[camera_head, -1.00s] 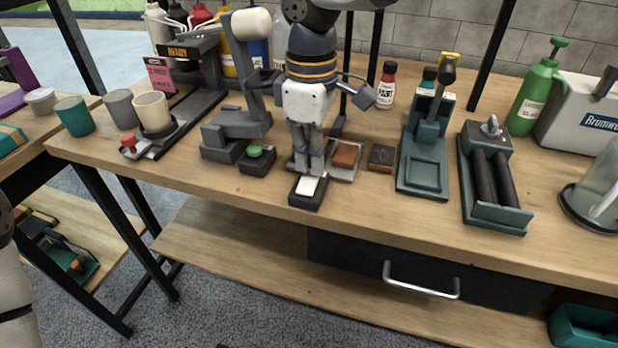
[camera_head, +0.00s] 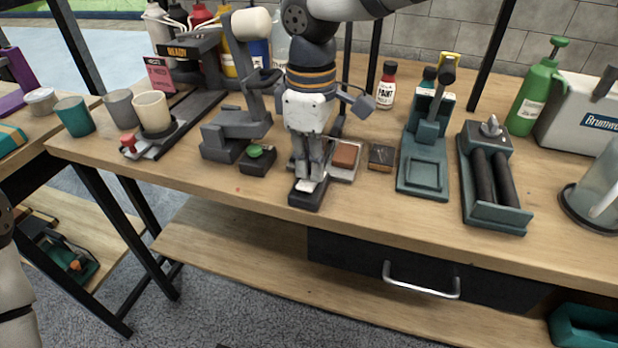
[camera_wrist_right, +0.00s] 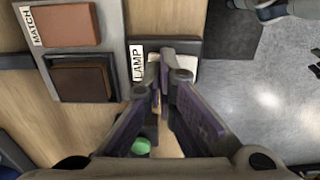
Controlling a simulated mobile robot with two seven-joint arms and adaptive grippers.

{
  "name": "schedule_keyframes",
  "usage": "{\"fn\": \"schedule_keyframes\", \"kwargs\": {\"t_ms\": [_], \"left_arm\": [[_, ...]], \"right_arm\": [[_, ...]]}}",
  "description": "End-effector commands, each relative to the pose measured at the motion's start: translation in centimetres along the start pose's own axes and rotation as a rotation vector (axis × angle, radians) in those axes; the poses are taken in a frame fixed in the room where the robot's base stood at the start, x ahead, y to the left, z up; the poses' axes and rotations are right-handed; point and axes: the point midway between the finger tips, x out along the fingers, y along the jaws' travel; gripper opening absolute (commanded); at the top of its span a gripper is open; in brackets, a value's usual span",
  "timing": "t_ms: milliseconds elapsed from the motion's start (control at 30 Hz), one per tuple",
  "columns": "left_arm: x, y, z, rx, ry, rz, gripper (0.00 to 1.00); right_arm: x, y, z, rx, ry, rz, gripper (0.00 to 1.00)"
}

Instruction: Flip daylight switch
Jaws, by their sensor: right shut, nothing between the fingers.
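The lamp switch is a small black box (camera_head: 307,197) with a white rocker (camera_head: 304,185) at the table's front edge. In the right wrist view its LAMP label (camera_wrist_right: 137,64) and part of the white rocker (camera_wrist_right: 186,70) show. My right gripper (camera_head: 311,180) points down, shut and empty, with its fingertips over the rocker and covering much of it. The fingertips (camera_wrist_right: 164,68) also cover part of it in the wrist view. They appear to touch the rocker, but I cannot tell if it is pressed. My left gripper is out of view.
A green button box (camera_head: 257,160) stands left. A teal press (camera_head: 423,172) and a roller unit (camera_head: 490,190) stand right. Below is a drawer handle (camera_head: 420,281).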

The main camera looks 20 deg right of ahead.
Motion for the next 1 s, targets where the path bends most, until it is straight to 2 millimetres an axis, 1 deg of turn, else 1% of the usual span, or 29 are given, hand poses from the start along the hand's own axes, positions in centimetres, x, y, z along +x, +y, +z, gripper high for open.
{"fn": "schedule_keyframes", "kwargs": {"t_ms": [33, 200, 600, 733, 1000], "left_arm": [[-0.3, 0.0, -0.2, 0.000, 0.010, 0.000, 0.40], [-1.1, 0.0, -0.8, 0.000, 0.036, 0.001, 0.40], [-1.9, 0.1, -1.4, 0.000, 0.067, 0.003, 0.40], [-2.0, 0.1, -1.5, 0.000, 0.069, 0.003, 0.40], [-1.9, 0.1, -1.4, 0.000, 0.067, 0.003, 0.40]], "right_arm": [[-0.7, 0.0, 0.0, 0.001, 0.003, 0.005, 0.00], [-2.8, 0.0, 0.0, 0.001, 0.006, 0.010, 0.00], [-6.6, 0.1, 0.0, 0.001, 0.003, 0.007, 0.00], [-7.0, 0.0, 0.0, 0.000, 0.001, 0.003, 0.00], [-6.9, 0.0, 0.0, 0.000, 0.001, 0.002, 0.00]]}}
